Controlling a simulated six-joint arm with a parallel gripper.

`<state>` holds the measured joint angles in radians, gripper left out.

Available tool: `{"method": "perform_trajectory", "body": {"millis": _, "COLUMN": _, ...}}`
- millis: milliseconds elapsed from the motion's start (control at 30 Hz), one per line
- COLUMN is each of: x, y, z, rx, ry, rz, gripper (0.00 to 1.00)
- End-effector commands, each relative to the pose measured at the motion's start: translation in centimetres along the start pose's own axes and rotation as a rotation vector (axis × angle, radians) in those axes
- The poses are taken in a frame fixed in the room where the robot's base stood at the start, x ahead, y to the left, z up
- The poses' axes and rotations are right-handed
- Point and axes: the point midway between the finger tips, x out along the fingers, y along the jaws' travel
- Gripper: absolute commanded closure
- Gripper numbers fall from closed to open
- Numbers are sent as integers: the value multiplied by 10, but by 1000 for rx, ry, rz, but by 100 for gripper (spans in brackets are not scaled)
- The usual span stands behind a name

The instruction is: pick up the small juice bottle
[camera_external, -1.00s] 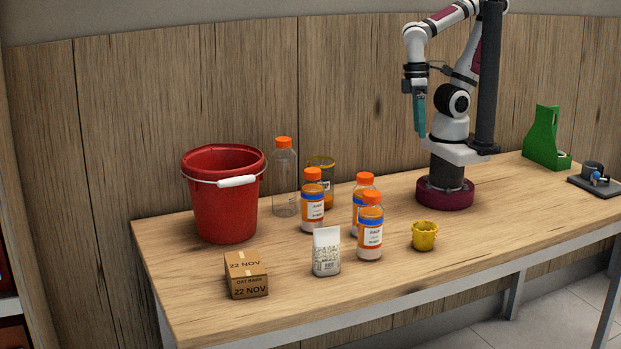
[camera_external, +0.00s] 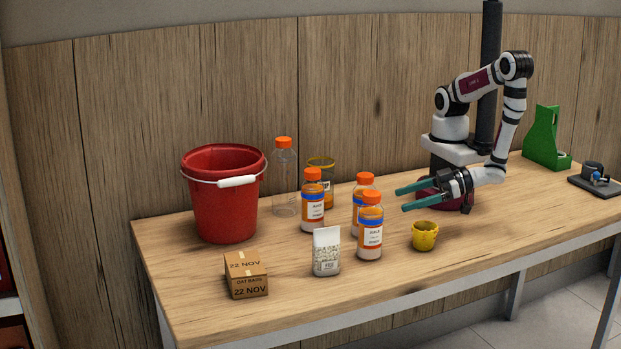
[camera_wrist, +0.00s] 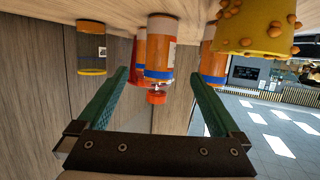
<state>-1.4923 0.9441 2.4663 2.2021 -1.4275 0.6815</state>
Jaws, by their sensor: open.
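Three small juice bottles with orange caps, blue bands and white labels stand upright in the external view: a back left one (camera_external: 312,208), a back right one (camera_external: 357,215) and a front one (camera_external: 370,236). My gripper (camera_external: 402,199) is open and empty, its teal fingers pointing left toward them from the right, apart from them. In the wrist view, which looks upside down, one bottle (camera_wrist: 159,52) shows between the open fingers (camera_wrist: 158,85). Another is partly hidden behind it, and a third (camera_wrist: 213,62) is to its right.
A yellow bumpy cup (camera_external: 424,237) stands just in front of my gripper.

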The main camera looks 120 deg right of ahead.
Motion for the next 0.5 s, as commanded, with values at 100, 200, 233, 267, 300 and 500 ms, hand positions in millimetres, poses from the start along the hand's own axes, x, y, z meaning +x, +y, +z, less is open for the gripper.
{"method": "perform_trajectory", "body": {"millis": 100, "x": 34, "y": 3, "z": 0, "rx": -1, "ry": -1, "rz": 15, "gripper": 0}}
{"method": "perform_trajectory", "body": {"millis": 200, "x": 63, "y": 3, "z": 0, "rx": 1, "ry": -3, "rz": 13, "gripper": 0}}
{"method": "perform_trajectory", "body": {"millis": 233, "x": 70, "y": 3, "z": 1, "rx": 2, "ry": -4, "rz": 12, "gripper": 0}}
{"method": "perform_trajectory", "body": {"millis": 267, "x": 76, "y": 3, "z": 1, "rx": 3, "ry": -5, "rz": 10, "gripper": 0}}
{"method": "perform_trajectory", "body": {"millis": 300, "x": 83, "y": 2, "z": 1, "rx": 3, "ry": -5, "rz": 9, "gripper": 0}}
{"method": "perform_trajectory", "body": {"millis": 500, "x": 107, "y": 2, "z": 1, "rx": 3, "ry": -6, "rz": 7, "gripper": 0}}
